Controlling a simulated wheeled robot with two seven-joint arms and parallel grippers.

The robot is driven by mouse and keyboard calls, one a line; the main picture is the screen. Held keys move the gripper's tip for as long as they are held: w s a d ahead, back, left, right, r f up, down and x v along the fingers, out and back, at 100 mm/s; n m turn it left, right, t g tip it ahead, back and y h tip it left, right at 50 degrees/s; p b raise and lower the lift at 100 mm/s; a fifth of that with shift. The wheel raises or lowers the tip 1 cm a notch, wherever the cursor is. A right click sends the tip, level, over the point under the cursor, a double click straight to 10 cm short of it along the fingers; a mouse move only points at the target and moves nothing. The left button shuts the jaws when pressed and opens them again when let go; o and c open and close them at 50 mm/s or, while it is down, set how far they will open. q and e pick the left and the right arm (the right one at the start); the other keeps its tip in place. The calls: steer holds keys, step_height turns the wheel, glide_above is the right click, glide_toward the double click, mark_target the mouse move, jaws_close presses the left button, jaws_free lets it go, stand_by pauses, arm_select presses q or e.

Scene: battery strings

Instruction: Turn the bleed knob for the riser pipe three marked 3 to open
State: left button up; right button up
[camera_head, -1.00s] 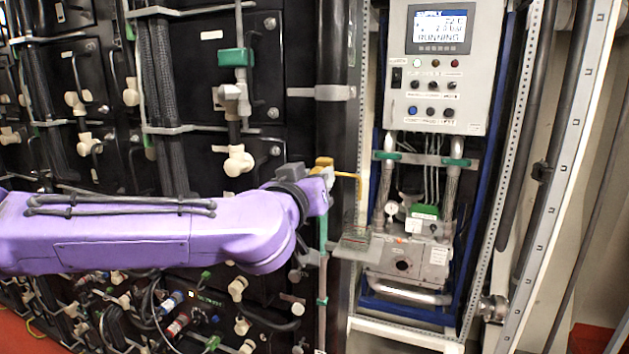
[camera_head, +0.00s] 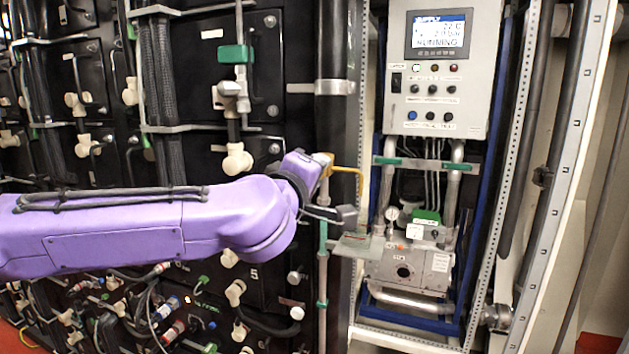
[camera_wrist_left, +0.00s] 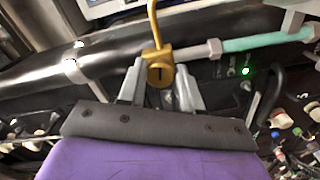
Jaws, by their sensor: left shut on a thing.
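A brass-yellow bleed valve (camera_head: 323,160) with a bent yellow tube sits on the riser pipe (camera_head: 323,240) beside the black column. In the left wrist view its brass body (camera_wrist_left: 160,74) shows a dark upright mark on its face. My left gripper (camera_wrist_left: 161,90) has a grey finger on each side of this brass part and is shut on it. In the head view my purple left arm reaches in from the left, and its wrist hides part of the valve and the fingers. I cannot read a riser number. My right gripper is not in view.
A grey control box (camera_head: 441,65) with a lit display reading SUPPLY and RUNNING hangs at the right. Below it stands a metal pump unit (camera_head: 410,265) with a gauge. Black battery modules (camera_head: 290,50) with white fittings and cables fill the left.

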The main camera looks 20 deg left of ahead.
arm_select(q)
steer(key=n+b, duration=0.2)
steer(key=n, duration=0.1)
steer(key=n+b, duration=0.2)
steer(key=n, duration=0.1)
steer(key=n+b, duration=0.2)
steer(key=n, duration=0.2)
steer(key=shift+f, duration=0.25)
steer(key=n+b, duration=0.5)
steer(key=shift+f, duration=0.1)
steer(key=n+b, duration=0.2)
steer(key=n, duration=0.1)
steer(key=shift+n, duration=0.3)
steer(key=shift+r+n+b, duration=0.2)
steer(key=shift+n+b, duration=0.7)
steer(key=shift+b, duration=0.05)
steer(key=o, duration=1)
steer(key=shift+r, duration=0.1)
steer(key=shift+o, duration=0.2)
